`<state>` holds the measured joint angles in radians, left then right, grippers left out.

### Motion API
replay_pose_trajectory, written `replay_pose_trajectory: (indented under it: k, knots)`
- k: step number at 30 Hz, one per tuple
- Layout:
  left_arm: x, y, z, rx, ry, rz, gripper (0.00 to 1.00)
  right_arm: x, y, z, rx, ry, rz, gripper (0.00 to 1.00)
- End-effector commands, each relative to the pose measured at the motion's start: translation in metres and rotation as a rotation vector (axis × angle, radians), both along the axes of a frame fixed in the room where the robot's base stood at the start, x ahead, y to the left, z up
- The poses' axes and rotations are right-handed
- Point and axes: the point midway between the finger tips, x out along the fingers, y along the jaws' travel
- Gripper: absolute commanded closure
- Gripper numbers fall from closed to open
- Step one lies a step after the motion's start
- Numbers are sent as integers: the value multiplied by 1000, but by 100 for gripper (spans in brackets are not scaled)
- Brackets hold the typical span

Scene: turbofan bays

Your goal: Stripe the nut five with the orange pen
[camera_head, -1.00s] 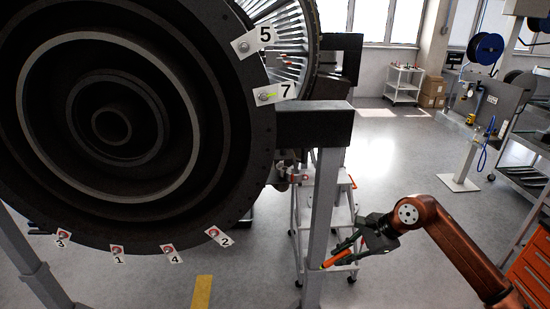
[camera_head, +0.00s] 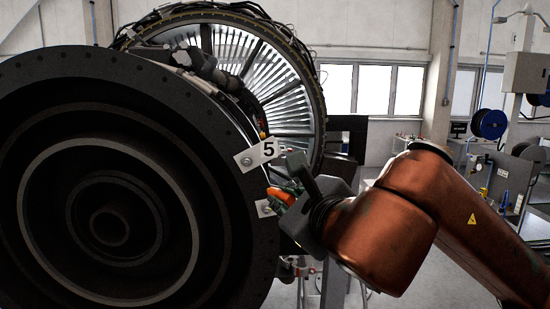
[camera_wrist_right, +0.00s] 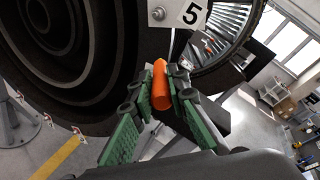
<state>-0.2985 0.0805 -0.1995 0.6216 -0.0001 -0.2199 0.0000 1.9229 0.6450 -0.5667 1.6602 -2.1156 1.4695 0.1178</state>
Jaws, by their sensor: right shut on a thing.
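Nut five (camera_head: 247,161) sits on the white tag marked 5 (camera_head: 268,151) at the right rim of the dark engine flange (camera_head: 215,110). In the right wrist view, nut five (camera_wrist_right: 158,13) is near the top, with its tag (camera_wrist_right: 193,13) beside it. My right gripper (camera_head: 283,197) is shut on the orange pen (camera_head: 279,196). In the right wrist view, the orange pen (camera_wrist_right: 160,85) lies between the green fingers, pointing toward the flange, below nut five and apart from it. The pen's tip is hard to make out. My left gripper is not in view.
Just below, another white tag (camera_head: 264,208) is partly hidden by my right gripper. The bladed fan ring (camera_head: 270,80) stands behind the flange. In the right wrist view, several more tags line the lower flange, and a yellow floor stripe (camera_wrist_right: 58,158) shows.

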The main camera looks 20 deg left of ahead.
Motion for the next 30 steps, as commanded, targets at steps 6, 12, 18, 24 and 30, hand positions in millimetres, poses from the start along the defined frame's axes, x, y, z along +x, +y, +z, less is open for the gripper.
replay_pose_trajectory:
  k: [6,12,18,24,30]
  knots:
    - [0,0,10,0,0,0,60,-34,14,52,33,-50,-1,100]
    - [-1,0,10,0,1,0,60,-39,14,58,39,-57,-5,100]
    - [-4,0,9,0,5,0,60,-39,12,58,38,-57,-8,100]
    - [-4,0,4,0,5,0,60,-40,12,58,34,-64,0,100]
    - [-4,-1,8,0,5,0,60,-26,17,59,33,-61,0,100]
